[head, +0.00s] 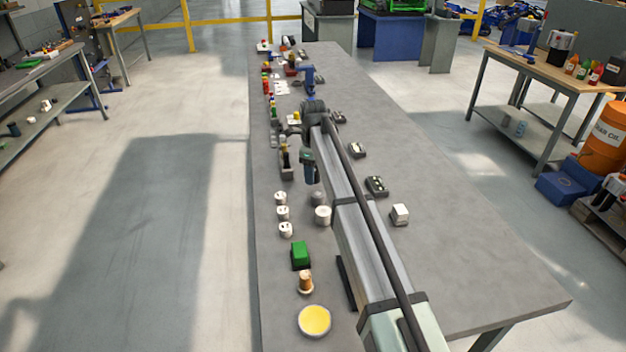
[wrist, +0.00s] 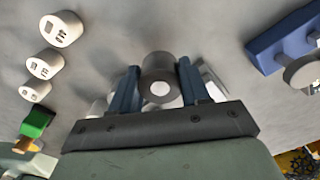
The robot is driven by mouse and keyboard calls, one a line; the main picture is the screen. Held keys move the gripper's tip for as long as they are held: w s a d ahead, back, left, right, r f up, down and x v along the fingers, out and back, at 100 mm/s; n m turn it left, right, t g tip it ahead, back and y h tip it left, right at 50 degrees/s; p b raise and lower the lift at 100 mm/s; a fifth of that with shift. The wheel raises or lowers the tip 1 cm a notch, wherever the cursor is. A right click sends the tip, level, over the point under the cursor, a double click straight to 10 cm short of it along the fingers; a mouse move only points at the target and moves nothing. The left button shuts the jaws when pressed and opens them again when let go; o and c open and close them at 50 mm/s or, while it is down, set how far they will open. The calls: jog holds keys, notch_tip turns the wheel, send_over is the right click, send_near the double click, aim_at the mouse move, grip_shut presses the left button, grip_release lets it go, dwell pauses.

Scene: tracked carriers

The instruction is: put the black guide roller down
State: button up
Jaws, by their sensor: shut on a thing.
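My gripper (wrist: 157,82) has its two blue fingers closed on the sides of the black guide roller (wrist: 158,65). In the wrist view the roller is a dark grey cylinder with a pale round centre on the end facing the camera. In the head view my gripper (head: 309,172) is over the left part of the long grey table (head: 420,258), and the roller is mostly hidden by the gripper and arm. I cannot tell whether the roller touches the tabletop.
Three white cylinders (head: 283,213) stand in a row left of my arm. A grey domed piece (head: 318,197) and a larger white cylinder (head: 322,216) are close in front of the gripper. A green block (head: 300,255) and yellow-topped dish (head: 314,321) are nearer.

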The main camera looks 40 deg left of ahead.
notch_tip(320, 180, up, 6)
jog(key=shift+f, duration=0.2)
jog(key=shift+w+d+r, duration=0.1)
jog(key=shift+w+r, duration=0.05)
jog(key=shift+r, duration=0.15)
jog(key=w+d+r+n, duration=0.2)
jog(key=w+d+n, duration=0.4)
jog(key=n, duration=0.6)
jog(key=shift+s+d+f+n, duration=0.1)
jog(key=shift+s+f+n, duration=0.1)
jog(key=shift+f+n, duration=1.5)
jog(key=shift+s+d+f+n, duration=0.15)
jog(key=shift+f+n, duration=1.45)
jog(key=shift+n, duration=0.25)
jog(key=shift+s+d+f+n, duration=0.1)
jog(key=shift+s+f+n, duration=0.1)
jog(key=shift+f+n, duration=1.5)
jog(key=o, duration=1.2)
jog(key=shift+f, duration=0.1)
